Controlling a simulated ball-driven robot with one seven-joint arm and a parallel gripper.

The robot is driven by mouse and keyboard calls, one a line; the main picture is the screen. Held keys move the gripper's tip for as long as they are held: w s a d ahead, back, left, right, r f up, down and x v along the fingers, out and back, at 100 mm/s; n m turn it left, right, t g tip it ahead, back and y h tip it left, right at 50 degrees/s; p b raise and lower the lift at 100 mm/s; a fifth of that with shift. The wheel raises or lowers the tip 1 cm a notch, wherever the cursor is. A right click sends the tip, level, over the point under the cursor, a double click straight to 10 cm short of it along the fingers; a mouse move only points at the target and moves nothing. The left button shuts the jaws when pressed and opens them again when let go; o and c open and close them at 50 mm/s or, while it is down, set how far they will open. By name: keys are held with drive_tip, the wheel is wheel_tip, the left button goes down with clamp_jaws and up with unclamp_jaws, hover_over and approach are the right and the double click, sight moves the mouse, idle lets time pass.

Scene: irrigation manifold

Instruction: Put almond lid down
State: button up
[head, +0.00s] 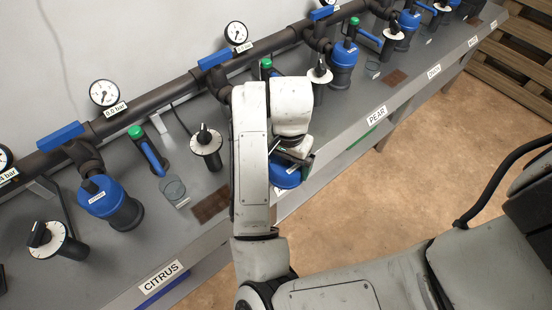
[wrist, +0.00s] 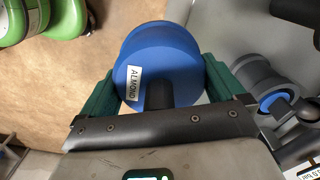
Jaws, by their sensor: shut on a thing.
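The almond lid (wrist: 178,52) is a round blue cap with a white ALMOND label and a dark stem. My gripper (wrist: 160,92) is shut on it, with a green finger on either side. My arm hides the bench behind the lid in the head view.
A dark pipe with gauges (head: 104,93) and blue valve handles runs along the wall. The blue-capped citrus filter (head: 110,203), white dials (head: 206,142) and a brown mat (head: 210,205) are on the bench. Green objects (wrist: 62,18) show at the wrist view's upper left.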

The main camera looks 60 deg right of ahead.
drive_tip(key=w+d+f, duration=0.2)
drive_tip(key=w, duration=0.1)
drive_tip(key=w+d+f, duration=0.2)
drive_tip(key=f, duration=0.1)
drive_tip(key=w+d+f, duration=0.2)
drive_tip(key=w+f, duration=0.1)
drive_tip(key=shift+w+d+f, duration=0.2)
drive_tip(key=shift+w+d, duration=0.15)
drive_tip(key=shift+d, duration=0.05)
drive_tip(key=shift+w+d+f+p, duration=0.15)
drive_tip(key=shift+f+p, duration=0.2)
drive_tip(key=shift+f, duration=1.35)
drive_tip(key=shift+f, duration=0.15)
drive_tip(key=o, duration=0.6)
drive_tip(key=shift+o, duration=0.2)
